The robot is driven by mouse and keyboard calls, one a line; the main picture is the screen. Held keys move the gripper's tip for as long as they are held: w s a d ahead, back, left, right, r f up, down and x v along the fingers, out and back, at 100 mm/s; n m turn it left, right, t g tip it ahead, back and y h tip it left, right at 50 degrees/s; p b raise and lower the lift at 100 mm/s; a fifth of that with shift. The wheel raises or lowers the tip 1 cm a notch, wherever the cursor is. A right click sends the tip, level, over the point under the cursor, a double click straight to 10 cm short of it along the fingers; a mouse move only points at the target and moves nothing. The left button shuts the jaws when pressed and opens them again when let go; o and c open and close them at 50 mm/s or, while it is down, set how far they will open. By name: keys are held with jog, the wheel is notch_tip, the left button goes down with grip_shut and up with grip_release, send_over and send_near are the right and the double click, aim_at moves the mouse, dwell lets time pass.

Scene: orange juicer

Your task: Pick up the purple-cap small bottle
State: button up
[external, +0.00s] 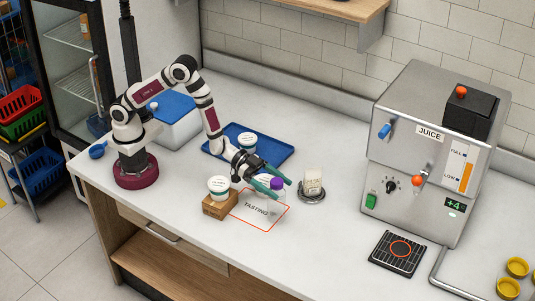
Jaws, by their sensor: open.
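The small bottle with the purple cap (275,183) stands at the upper edge of the mat marked TASTING (258,211). Only its cap shows clearly; my gripper's near finger covers much of its body. My gripper (286,189) has teal fingers and is open, with one finger on the far side of the cap and one on the near side. In this view the cap lies between the fingers. Whether either finger touches the bottle cannot be told.
A white tub sits on a cardboard box (220,205) just left of the gripper. A blue tray (278,157) with another tub lies behind. A small labelled container (312,183) stands to the right. The juice machine (425,150) is farther right; counter between is clear.

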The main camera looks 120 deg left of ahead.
grip_shut()
jog(key=shift+r, duration=0.1)
dwell(0.4)
